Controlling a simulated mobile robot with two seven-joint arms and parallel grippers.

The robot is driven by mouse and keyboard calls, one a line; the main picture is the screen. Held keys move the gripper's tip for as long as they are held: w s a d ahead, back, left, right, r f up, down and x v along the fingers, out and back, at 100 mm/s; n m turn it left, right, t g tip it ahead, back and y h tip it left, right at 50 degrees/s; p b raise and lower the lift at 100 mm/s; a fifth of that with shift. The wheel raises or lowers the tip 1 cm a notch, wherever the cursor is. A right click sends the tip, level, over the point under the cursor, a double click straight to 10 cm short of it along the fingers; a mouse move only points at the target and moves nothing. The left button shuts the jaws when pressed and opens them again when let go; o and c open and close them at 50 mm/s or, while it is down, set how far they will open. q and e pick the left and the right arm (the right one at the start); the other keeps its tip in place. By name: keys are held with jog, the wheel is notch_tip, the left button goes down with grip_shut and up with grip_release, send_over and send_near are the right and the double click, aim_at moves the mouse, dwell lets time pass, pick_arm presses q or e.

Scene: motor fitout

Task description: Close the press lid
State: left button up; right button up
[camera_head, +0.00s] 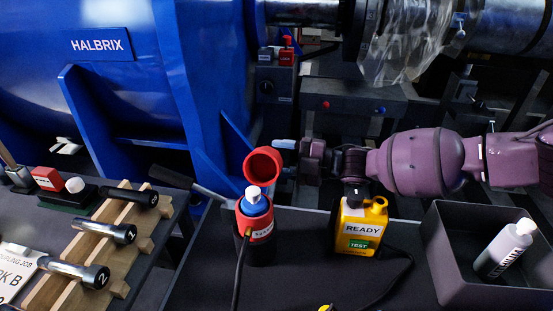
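A red canister (256,222) with a blue, white-topped piece in its mouth stands on the dark bench in the head view. A round red cap (263,165), hollow side facing me, is tilted up just behind it; I take it for the raised press lid. My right gripper (284,158) reaches in from the right, at the cap's right edge. Its pale blue fingertips are apart, one near the cap's upper right and one lower. Whether they touch the cap is unclear. My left gripper is not in view.
A black-handled lever (186,182) lies left of the canister. A yellow READY tester (361,226) and a grey bin (447,262) holding a white-capped bottle (506,250) stand right. A wooden rack (101,237) with black-ended tools is left. The blue HALBRIX motor (150,80) fills the back.

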jog(key=shift+w+a, duration=0.1)
jog(key=shift+a, duration=0.45)
grip_shut()
jog(key=shift+r, duration=0.15)
